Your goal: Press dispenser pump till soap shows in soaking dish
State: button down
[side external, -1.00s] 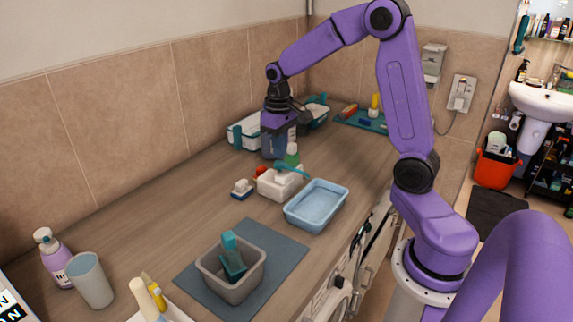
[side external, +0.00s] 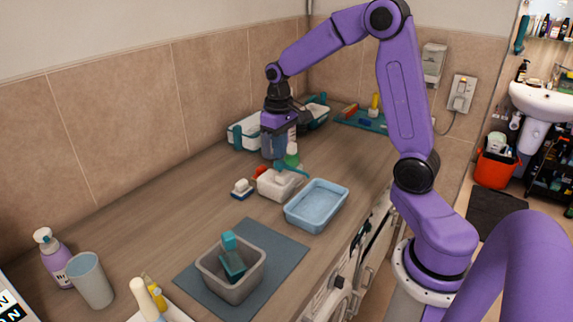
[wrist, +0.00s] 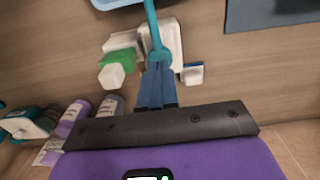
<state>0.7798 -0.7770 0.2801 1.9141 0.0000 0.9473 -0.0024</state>
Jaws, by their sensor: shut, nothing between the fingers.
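The dispenser is a white block-shaped bottle (side external: 274,186) with a teal pump (side external: 291,168). The pump's long spout points toward the light blue soaking dish (side external: 316,206). The dish looks empty, with no soap visible in it. My gripper (side external: 277,158) is shut, pointing down behind the dispenser in the side view. In the wrist view my fingers (wrist: 157,65) are together and their tips overlap the teal pump head (wrist: 160,55). I cannot tell whether they touch it. The dish's edge shows at the top of the wrist view (wrist: 115,3).
A green-capped bottle (side external: 292,153) stands close by my fingers. A small blue-and-white brush (side external: 242,188) lies to the left. A grey bin (side external: 231,284) with teal items sits on a blue-grey mat (side external: 285,252). White-and-teal containers (side external: 243,132) stand behind.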

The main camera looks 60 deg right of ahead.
aim_at(280, 163)
jog(key=shift+f, duration=0.25)
dwell(0.4)
jog(key=shift+f, duration=1.15)
jog(key=shift+r, duration=1.4)
jog(key=shift+r, duration=0.1)
jog(key=shift+r, duration=2.45)
jog(key=shift+a, duration=0.1)
